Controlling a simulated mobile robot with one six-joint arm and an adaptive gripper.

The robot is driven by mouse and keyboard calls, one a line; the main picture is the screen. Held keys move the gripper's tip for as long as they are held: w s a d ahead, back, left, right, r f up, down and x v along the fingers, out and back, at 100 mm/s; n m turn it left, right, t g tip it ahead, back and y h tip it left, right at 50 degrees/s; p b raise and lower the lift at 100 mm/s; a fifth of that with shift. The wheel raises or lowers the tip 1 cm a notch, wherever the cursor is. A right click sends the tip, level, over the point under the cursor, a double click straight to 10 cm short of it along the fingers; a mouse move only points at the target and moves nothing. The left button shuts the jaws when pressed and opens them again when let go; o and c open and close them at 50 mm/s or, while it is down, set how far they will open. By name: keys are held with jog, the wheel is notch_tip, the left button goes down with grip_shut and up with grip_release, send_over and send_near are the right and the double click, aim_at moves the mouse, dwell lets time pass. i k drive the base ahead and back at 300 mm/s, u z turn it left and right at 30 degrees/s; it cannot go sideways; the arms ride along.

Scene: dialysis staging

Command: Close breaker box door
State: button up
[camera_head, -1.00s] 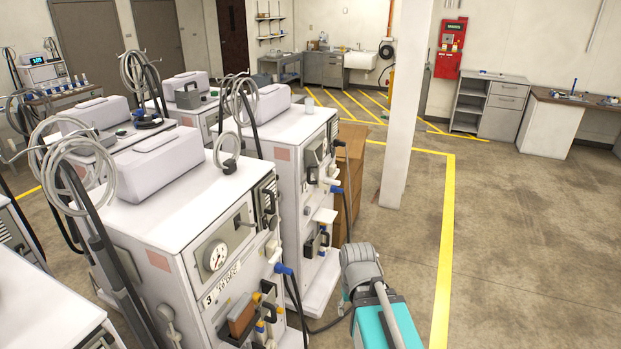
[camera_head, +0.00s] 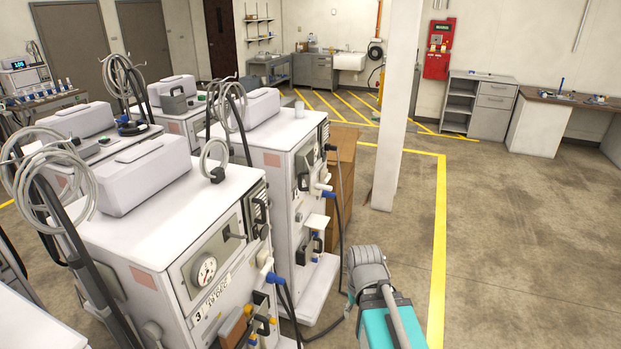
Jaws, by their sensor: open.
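A red wall-mounted box (camera_head: 438,48) hangs on the far wall, right of the white pillar. It is the only thing in view that could be the breaker box, but I cannot tell for sure. It is too small to tell whether it has a door standing open. My arm, grey and teal, shows at the bottom, right of the middle, far from the red box. My gripper is not in view.
White dialysis machines (camera_head: 160,215) with hoses crowd the left. A white pillar (camera_head: 396,110) and wooden cabinet (camera_head: 342,165) stand ahead. A grey shelf unit (camera_head: 478,104) and desk (camera_head: 545,108) line the far wall. Floor right of the yellow line (camera_head: 439,240) is clear.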

aim_at(307, 172)
jog(key=z, duration=0.25)
jog(key=i, duration=1.05)
jog(key=u, duration=0.6)
